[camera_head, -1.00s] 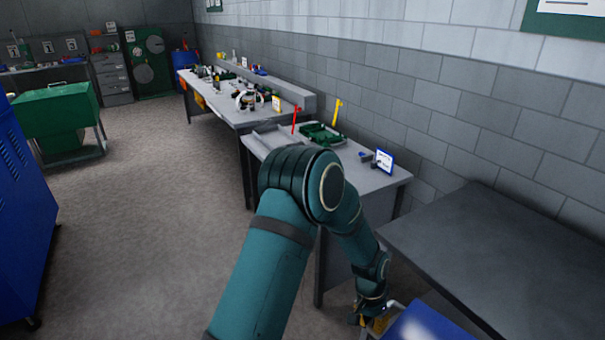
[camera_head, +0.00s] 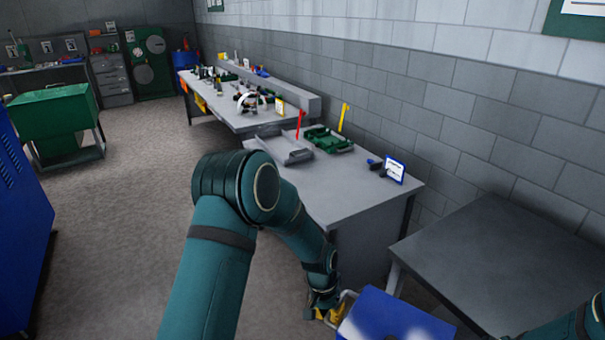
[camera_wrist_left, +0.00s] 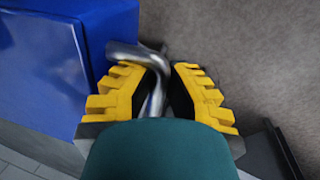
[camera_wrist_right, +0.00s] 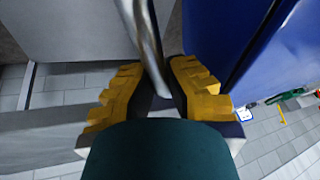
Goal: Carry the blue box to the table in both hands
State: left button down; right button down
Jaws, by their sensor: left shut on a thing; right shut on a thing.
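The blue box (camera_head: 392,318) is at the bottom of the head view, cut off by the frame edge. My left gripper (camera_head: 330,311) is at its left side. In the left wrist view the yellow-padded left gripper (camera_wrist_left: 158,88) is shut on a bent metal handle of the box (camera_wrist_left: 105,62). In the right wrist view my right gripper (camera_wrist_right: 160,92) is shut on a metal handle bar (camera_wrist_right: 146,35) beside the box's blue wall (camera_wrist_right: 215,35). In the head view only part of my right arm shows at the lower right; its gripper is hidden.
A bare dark grey table (camera_head: 480,262) stands right of the box against the wall. A grey workbench (camera_head: 365,190) with a green tray (camera_head: 328,140) and a small sign (camera_head: 395,170) stands ahead. A blue cabinet (camera_head: 25,215) is at the left. The floor between is open.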

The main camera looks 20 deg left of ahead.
aim_at(331, 184)
jog(key=i+j+u, duration=0.2)
jog(key=u, duration=0.15)
jog(key=i+j+u, duration=0.1)
jog(key=u, duration=0.3)
jog(key=i+u, duration=0.35)
jog(key=i+j+u, duration=0.1)
jog(key=i+u, duration=0.55)
jog(key=i, duration=0.4)
jog(key=i+j+z, duration=0.15)
jog(key=i+z, duration=0.2)
jog(key=i, duration=0.15)
jog(key=i+z, duration=0.2)
jog(key=z, duration=0.25)
jog(key=i+z, duration=0.2)
jog(key=z, duration=0.25)
jog(key=i+j+z, duration=0.15)
jog(key=z, duration=0.3)
jog(key=i+j+z, duration=0.2)
jog(key=z, duration=0.25)
